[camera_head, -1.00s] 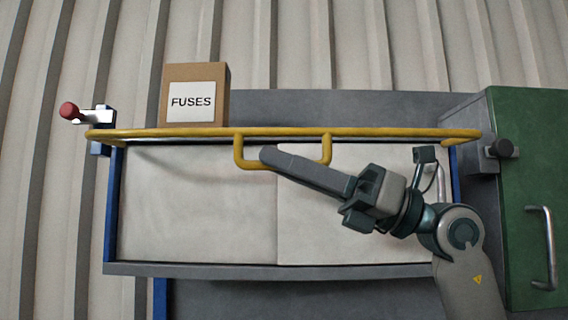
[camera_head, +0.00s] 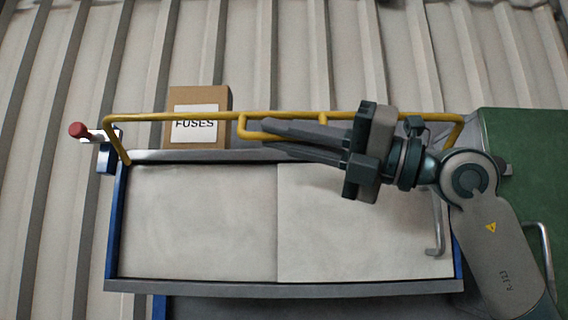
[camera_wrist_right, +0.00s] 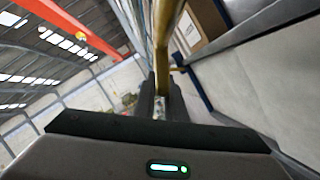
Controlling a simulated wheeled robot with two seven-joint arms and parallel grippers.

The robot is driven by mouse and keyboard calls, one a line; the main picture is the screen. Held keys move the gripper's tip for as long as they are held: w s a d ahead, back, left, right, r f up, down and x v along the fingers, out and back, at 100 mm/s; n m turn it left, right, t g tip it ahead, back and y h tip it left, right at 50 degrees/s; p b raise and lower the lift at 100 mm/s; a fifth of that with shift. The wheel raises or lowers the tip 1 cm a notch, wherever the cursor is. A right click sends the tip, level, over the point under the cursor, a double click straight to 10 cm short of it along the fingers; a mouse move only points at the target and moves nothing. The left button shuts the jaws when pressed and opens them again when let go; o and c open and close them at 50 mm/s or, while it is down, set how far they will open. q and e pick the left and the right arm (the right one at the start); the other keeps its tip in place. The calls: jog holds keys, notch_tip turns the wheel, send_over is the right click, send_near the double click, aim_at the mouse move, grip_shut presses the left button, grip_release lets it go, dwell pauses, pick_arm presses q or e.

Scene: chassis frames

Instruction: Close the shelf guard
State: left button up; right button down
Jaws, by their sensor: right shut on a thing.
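The shelf guard (camera_head: 175,117) is a yellow tube rail spanning the shelf (camera_head: 190,287). In the head view it stands above the shelf's back edge, in front of the box, with its side arms slanting down to the shelf ends. A yellow handle loop (camera_head: 243,130) hangs off its middle. My right gripper (camera_head: 268,138) reaches in from the right and is shut on this handle; its fingers hide part of the loop. In the right wrist view a yellow tube (camera_wrist_right: 164,35) runs up from between the fingers (camera_wrist_right: 160,95). My left gripper is not in view.
A cardboard box labelled FUSES (camera_head: 197,96) stands behind the rail. A red-knobbed latch (camera_head: 79,130) is at the shelf's left end. A green cabinet (camera_head: 530,180) stands right, partly behind my arm. The pale shelf surface (camera_head: 200,220) is bare.

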jog(key=r+m+t+h, duration=0.1)
jog(key=r+m, duration=0.1)
jog(key=m, duration=0.1)
jog(key=w+r+m+h+b, duration=0.1)
jog(key=r+m, duration=0.1)
jog(key=shift+w+r+m+t, duration=0.2)
jog(key=shift+r+m+t, duration=0.2)
jog(key=w+r+m+h+p, duration=0.3)
jog(key=w+r+m+p, duration=0.1)
jog(key=m, duration=0.4)
jog(key=shift+w+r+g+p, duration=0.35)
jog(key=shift+w+r, duration=0.3)
jog(key=shift+w, duration=0.4)
jog(key=shift+d, duration=0.1)
jog(key=c, duration=1.9)
grip_release()
jog(key=shift+o, duration=0.4)
jog(key=shift+w, duration=0.15)
jog(key=shift+f, duration=0.1)
